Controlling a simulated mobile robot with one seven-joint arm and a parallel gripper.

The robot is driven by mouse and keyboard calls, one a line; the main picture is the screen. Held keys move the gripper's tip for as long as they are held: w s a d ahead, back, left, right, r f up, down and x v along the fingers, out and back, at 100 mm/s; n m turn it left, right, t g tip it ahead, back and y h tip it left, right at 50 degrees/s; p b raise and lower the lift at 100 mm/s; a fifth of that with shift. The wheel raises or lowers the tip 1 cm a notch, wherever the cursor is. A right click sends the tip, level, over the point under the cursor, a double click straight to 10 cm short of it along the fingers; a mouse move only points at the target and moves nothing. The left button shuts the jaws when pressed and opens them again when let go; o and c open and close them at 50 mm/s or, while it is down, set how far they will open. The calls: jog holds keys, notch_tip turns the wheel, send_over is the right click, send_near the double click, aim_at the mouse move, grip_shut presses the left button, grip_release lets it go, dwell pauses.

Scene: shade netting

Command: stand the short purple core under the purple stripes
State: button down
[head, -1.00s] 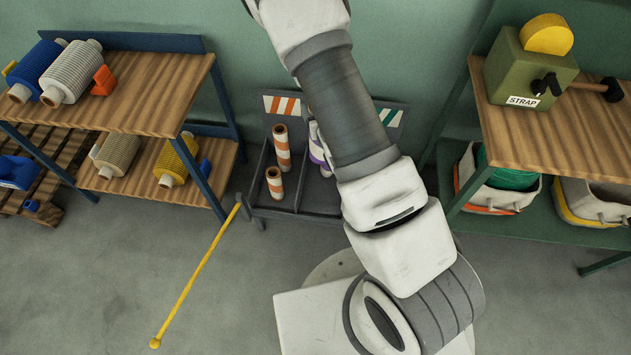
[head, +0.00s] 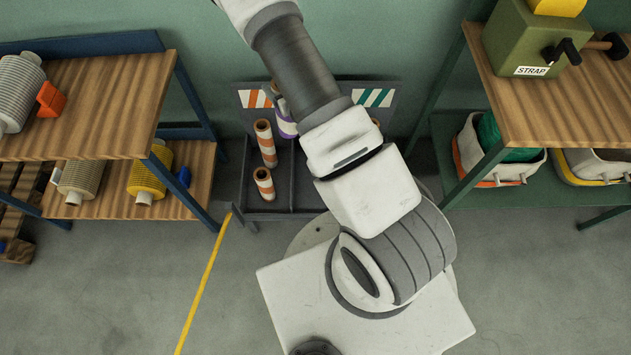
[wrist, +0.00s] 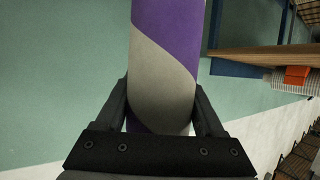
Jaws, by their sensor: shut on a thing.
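In the wrist view, my gripper (wrist: 163,108) is shut on a purple and pale grey striped core (wrist: 165,45). The core's far end runs out of the picture, so its length cannot be judged. The gripper and held core are not visible in the head view; my arm runs out of the top of it. The dark rack (head: 281,214) stands against the wall, with an orange-striped panel (head: 255,98) at left and a green-striped panel (head: 373,97) at right. My arm hides the panel's middle, where no purple stripes show. Another purple-striped core (head: 286,126) stands in the rack, partly hidden.
Two orange-striped cores, a taller (head: 265,143) and a shorter (head: 264,184), stand in the rack's left bay. A blue-framed shelf (head: 100,85) is at left, a green-framed bench (head: 560,95) at right.

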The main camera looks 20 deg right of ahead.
jog(key=s+d+f+n+y+b, duration=0.1)
jog(key=f+b, duration=0.8)
jog(key=f, duration=1.3)
jog(key=s+d+f+n+y+b, duration=0.2)
jog(key=f+b, duration=0.7)
jog(key=f, duration=1.2)
jog(key=shift+s+d+f+g+y, duration=0.4)
jog(key=shift+s+d, duration=0.75)
jog(key=shift+d, duration=0.45)
jog(key=shift+f, duration=0.25)
grip_release()
jog(key=shift+r, duration=0.1)
